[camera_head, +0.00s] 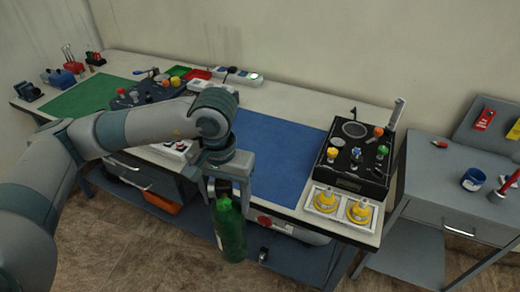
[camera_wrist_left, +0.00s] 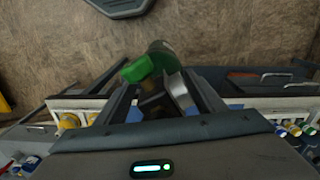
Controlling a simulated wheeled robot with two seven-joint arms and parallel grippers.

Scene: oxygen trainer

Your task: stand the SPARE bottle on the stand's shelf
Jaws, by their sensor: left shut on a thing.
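A green bottle (camera_head: 230,232) hangs upright below my left gripper (camera_head: 222,188), in front of the bench's front edge. My left gripper is shut on the top of this bottle; the fingers partly hide where they grip. In the left wrist view the bottle (camera_wrist_left: 140,70) shows between the fingers of the gripper (camera_wrist_left: 165,95), with dark and grey fittings beside it. No label can be read, so I cannot tell whether it is the SPARE one. A stand with a shelf cannot be clearly made out. My right gripper is not in view.
The bench has a blue mat (camera_head: 268,152), a green mat (camera_head: 85,98) and a black control box (camera_head: 352,155) with yellow-knobbed units before it. A low blue-grey shelf (camera_head: 310,264) runs under the bench. A grey side table (camera_head: 440,175) stands at right. Floor in front is clear.

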